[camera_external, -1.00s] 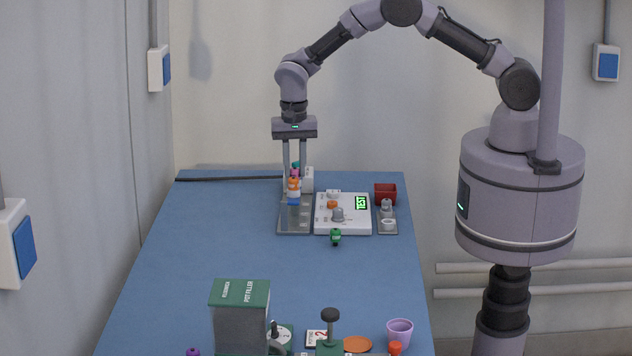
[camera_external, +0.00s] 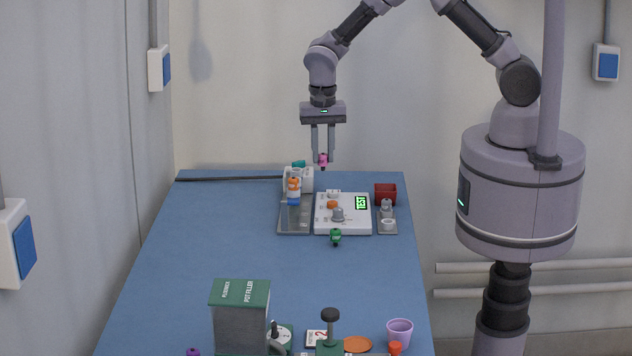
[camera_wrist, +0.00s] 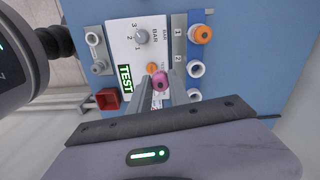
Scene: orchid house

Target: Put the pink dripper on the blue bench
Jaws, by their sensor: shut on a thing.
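The pink dripper (camera_external: 323,160) is held between the fingertips of my gripper (camera_external: 323,154), raised above the far part of the blue bench (camera_external: 200,255). The dripper (camera_wrist: 160,82) also shows between the fingers of my gripper (camera_wrist: 162,88) in the wrist view. My gripper is shut on it and points down, behind the white TEST device in the external view. The dripper touches nothing but the fingers.
The white TEST device (camera_external: 343,227), a grey rack (camera_external: 294,225) with an orange-topped bottle (camera_external: 294,185), and a red box (camera_external: 386,194) stand below. A green dripper (camera_external: 335,237) lies in front. The bench middle is clear. A pot filler (camera_external: 240,300) and purple cup (camera_external: 400,332) stand nearer.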

